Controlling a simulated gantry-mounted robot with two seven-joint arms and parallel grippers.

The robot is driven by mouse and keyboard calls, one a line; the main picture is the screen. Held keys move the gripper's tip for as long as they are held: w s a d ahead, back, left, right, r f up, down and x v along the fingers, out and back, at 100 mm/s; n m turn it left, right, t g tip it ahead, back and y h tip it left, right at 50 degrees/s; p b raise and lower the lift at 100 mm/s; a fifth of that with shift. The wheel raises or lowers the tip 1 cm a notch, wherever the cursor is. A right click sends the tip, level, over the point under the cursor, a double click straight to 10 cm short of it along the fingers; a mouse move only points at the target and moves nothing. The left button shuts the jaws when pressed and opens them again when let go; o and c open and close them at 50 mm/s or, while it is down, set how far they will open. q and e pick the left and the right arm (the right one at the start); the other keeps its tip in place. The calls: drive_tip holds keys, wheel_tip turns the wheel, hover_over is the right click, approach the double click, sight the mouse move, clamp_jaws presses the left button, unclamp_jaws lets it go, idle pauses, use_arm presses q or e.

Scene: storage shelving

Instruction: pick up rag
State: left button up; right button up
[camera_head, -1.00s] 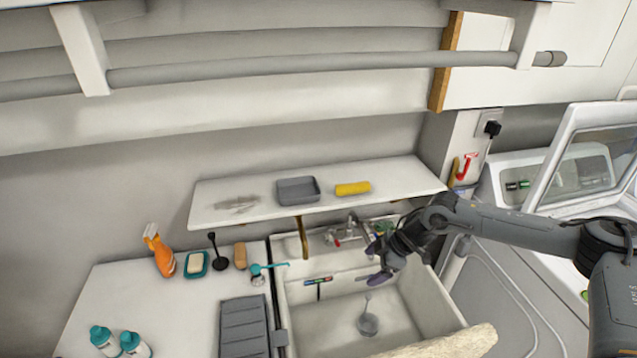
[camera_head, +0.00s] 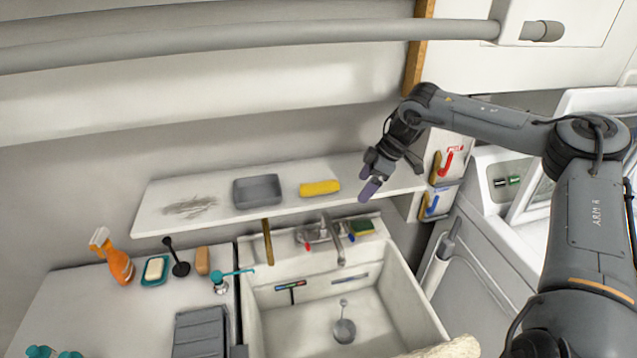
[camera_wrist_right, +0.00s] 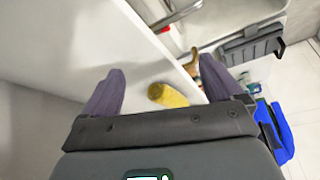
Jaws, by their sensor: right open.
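A rolled yellow cloth, which looks like the rag (camera_head: 319,188), lies on the white wall shelf (camera_head: 235,217), right of the grey tray. My right gripper (camera_head: 370,178) is open and empty at the shelf's right part, to the right of the rag and apart from it. In the right wrist view the rag (camera_wrist_right: 168,95) shows between the two spread fingers (camera_wrist_right: 160,80), beyond them and not touched. My left gripper is not in view.
A grey tray (camera_head: 258,191) stands on the shelf beside the rag. Below is a sink (camera_head: 395,300) with a tap (camera_head: 333,240). An orange spray bottle (camera_head: 118,262) and a soap dish (camera_head: 155,270) stand on the left counter. A pipe (camera_head: 250,44) runs above.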

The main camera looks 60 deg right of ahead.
sight(321, 183)
drive_tip(key=shift+w, duration=0.3)
drive_tip(key=shift+w+a+f, duration=0.1)
drive_tip(key=shift+w+a, duration=0.35)
drive_tip(key=shift+w, duration=0.05)
drive_tip(key=shift+w+a+p, duration=0.2)
drive_tip(key=shift+w+p, duration=0.15)
drive_tip(key=shift+w+a, duration=0.3)
drive_tip(key=shift+w, duration=0.45)
drive_tip(key=shift+w+a, duration=0.25)
drive_tip(key=shift+w, duration=0.45)
drive_tip(key=shift+w+a, duration=0.3)
drive_tip(key=shift+w, duration=0.45)
drive_tip(key=shift+w, duration=0.1)
drive_tip(key=shift+w+a+p, duration=0.15)
drive_tip(key=shift+w+a, duration=0.15)
drive_tip(key=shift+w, duration=0.3)
drive_tip(key=shift+w+a+p, duration=0.1)
drive_tip(key=shift+w+a, duration=0.15)
drive_tip(key=shift+w, duration=0.35)
drive_tip(key=shift+w+a+p, duration=0.15)
drive_tip(key=shift+w+a, duration=0.15)
drive_tip(key=shift+w, duration=0.3)
drive_tip(key=shift+w+a+f, duration=0.1)
drive_tip(key=shift+w, duration=0.1)
drive_tip(key=shift+w+a+f, duration=0.1)
drive_tip(key=shift+w+f, duration=0.05)
drive_tip(key=shift+f, duration=0.25)
